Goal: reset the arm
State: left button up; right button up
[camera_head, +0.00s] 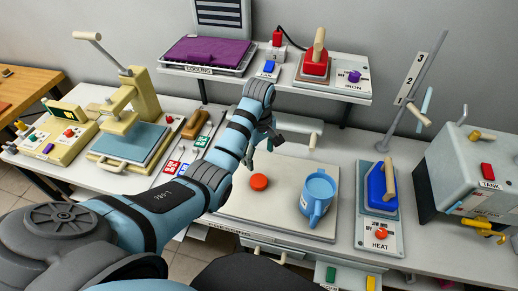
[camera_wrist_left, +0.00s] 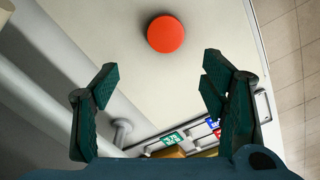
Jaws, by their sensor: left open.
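My left arm comes in from the left in the head view, stretched out over the bench. My left gripper (camera_head: 268,137) is above the back part of a pale flat board (camera_head: 250,205). In the left wrist view my left gripper (camera_wrist_left: 158,80) has its two dark green fingers spread wide, with nothing between them. A round orange-red button or disc (camera_head: 258,181) on the board shows beyond the fingertips in the left wrist view (camera_wrist_left: 166,34). My right gripper is not in view.
A blue mug (camera_head: 318,196) stands on the board, right of the disc. A cream press (camera_head: 130,130) stands left, a blue iron (camera_head: 381,190) and a grey tank (camera_head: 475,165) right. A raised shelf (camera_head: 345,92) behind holds purple cloth (camera_head: 208,52) and a red iron (camera_head: 315,64).

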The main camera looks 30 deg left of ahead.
pick_arm(q)
jog(key=shift+r, duration=0.45)
